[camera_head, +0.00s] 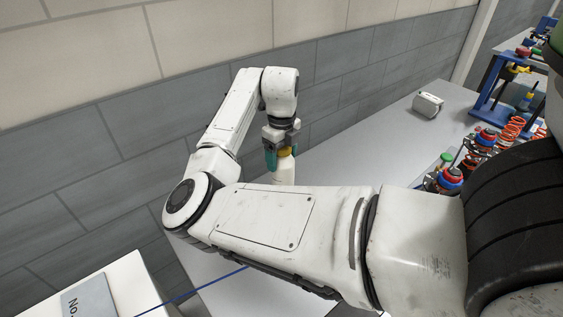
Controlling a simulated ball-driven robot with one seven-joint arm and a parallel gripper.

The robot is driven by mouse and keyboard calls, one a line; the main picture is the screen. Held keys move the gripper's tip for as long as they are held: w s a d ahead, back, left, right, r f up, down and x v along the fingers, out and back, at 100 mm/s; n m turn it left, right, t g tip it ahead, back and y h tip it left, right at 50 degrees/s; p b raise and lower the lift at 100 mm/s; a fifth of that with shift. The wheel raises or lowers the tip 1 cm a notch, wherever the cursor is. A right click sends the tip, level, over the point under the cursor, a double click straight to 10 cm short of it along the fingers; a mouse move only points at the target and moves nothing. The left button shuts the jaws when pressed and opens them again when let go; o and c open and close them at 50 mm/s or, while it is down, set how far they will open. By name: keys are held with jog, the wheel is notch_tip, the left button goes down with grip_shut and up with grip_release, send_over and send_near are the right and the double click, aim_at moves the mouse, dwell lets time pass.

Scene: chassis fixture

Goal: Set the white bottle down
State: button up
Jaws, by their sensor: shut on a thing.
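The lower part of the bottle is hidden behind my own arm. I cannot tell whether its base touches the grey table (345,150) or hangs above it.
A small white box-like object (428,105) lies on the table at the back right. Blue frames (490,92), red-and-blue parts and orange springs (509,131) crowd the right. A grey block wall (120,130) runs along the left. The table between bottle and white object is clear.

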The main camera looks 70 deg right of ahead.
jog(key=shift+w+d+f, duration=0.1)
jog(key=shift+d+f, duration=0.15)
jog(key=shift+f, duration=0.05)
jog(key=shift+f+p, duration=0.75)
jog(key=shift+f, duration=0.8)
jog(key=shift+f, duration=0.1)
jog(key=o, duration=1.6)
jog(key=shift+c, duration=0.2)
notch_tip(320, 180, up, 12)
jog(key=b, duration=0.3)
